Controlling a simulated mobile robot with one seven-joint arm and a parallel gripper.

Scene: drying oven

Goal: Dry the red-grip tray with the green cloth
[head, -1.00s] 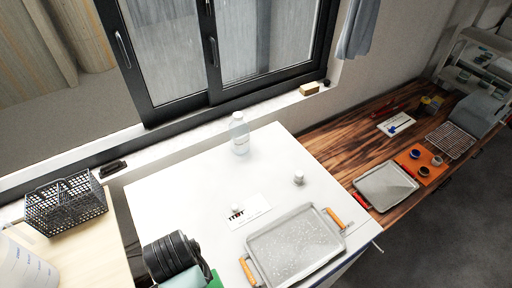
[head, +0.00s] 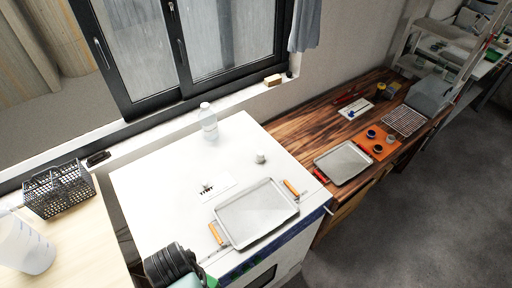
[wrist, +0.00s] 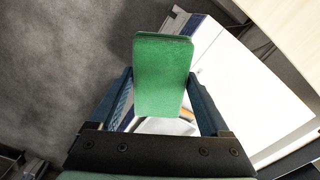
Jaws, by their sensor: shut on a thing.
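The red-grip tray (head: 343,162) is a grey rectangular tray lying flat on the dark wooden bench, with red grips at its short ends. Whether its surface is wet is too small to tell. My gripper (wrist: 160,98) is shut on the green cloth (wrist: 163,62), a thick folded pad held between the two fingers. In the head view only a sliver of green cloth (head: 211,281) shows at the bottom edge, beside my dark wrist. The cloth is near the front of the white cabinet, well apart from the red-grip tray.
A similar tray with orange grips (head: 256,214) lies on the white cabinet top (head: 150,190), near a bottle (head: 208,122) and a small knob (head: 260,158). An orange mat (head: 382,149) with small cups and a wire rack (head: 404,121) lie right of the red-grip tray.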

